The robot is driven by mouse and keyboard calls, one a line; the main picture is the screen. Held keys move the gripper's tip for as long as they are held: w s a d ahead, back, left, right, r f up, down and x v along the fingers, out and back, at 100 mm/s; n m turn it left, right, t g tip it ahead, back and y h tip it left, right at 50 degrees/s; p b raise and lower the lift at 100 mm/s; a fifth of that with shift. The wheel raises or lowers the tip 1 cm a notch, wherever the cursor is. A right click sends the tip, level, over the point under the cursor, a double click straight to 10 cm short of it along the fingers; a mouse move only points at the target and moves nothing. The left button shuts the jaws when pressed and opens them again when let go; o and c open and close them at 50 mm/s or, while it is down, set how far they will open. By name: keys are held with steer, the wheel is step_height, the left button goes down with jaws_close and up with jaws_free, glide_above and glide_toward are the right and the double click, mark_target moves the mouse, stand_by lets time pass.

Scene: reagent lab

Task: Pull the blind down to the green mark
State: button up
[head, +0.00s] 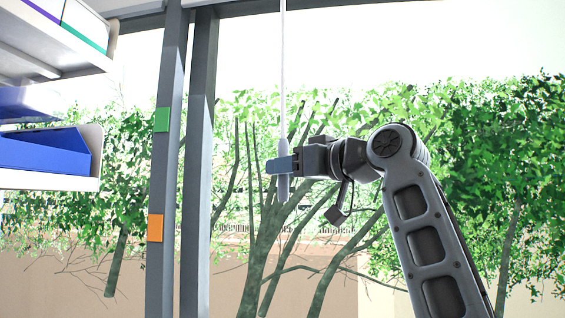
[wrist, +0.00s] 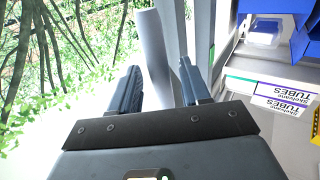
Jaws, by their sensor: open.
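A thin pale cord (head: 283,70) hangs from above the head view and ends in a grey pull handle (head: 283,187). My gripper (head: 282,165) is at this handle, its blue-grey fingers level with it. In the wrist view the handle (wrist: 153,48) passes between my two open fingers (wrist: 158,85); I cannot tell whether either touches it. The green mark (head: 162,119) is on the dark window post to the left, somewhat higher than my gripper. An orange mark (head: 155,228) is lower on the same post. The blind itself is not distinguishable.
A white shelf (head: 50,180) with a blue bin (head: 45,151) stands at the left. Dark window posts (head: 200,150) rise between the shelf and the cord. In the wrist view, labelled tube boxes (wrist: 268,92) sit at the right. The space around the cord is clear.

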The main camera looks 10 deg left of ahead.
steer(key=shift+w+a, duration=0.45)
steer(key=shift+a, duration=0.15)
steer(key=shift+c, duration=0.5)
jaws_close()
